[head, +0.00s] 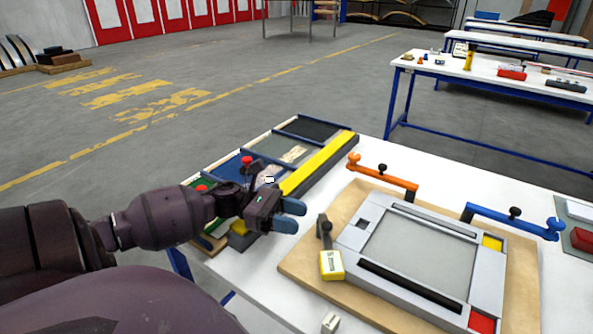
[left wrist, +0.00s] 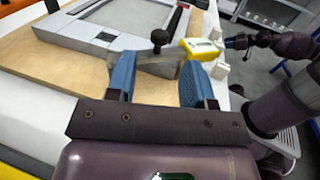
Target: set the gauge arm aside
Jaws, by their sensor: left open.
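The gauge arm, a short dark grey bar with a black knob and a yellow block (head: 331,266), is at the left side of the grey frame fixture (head: 355,232) on a wooden board. My left gripper (head: 290,215) is open and empty, left of the gauge arm and apart from it in the head view. In the left wrist view, the knob (left wrist: 158,37) and yellow block (left wrist: 203,47) show beyond the open blue fingers (left wrist: 158,80). What seems to be my right gripper (left wrist: 236,42) shows small at the upper right; its jaws are unclear.
An orange arm (head: 385,178) and a blue arm (head: 508,219) sit along the fixture's far side. A compartment tray with a yellow edge (head: 318,163) lies left. A small white block (head: 330,322) is near the front. White table (head: 250,270) is bare between tray and board.

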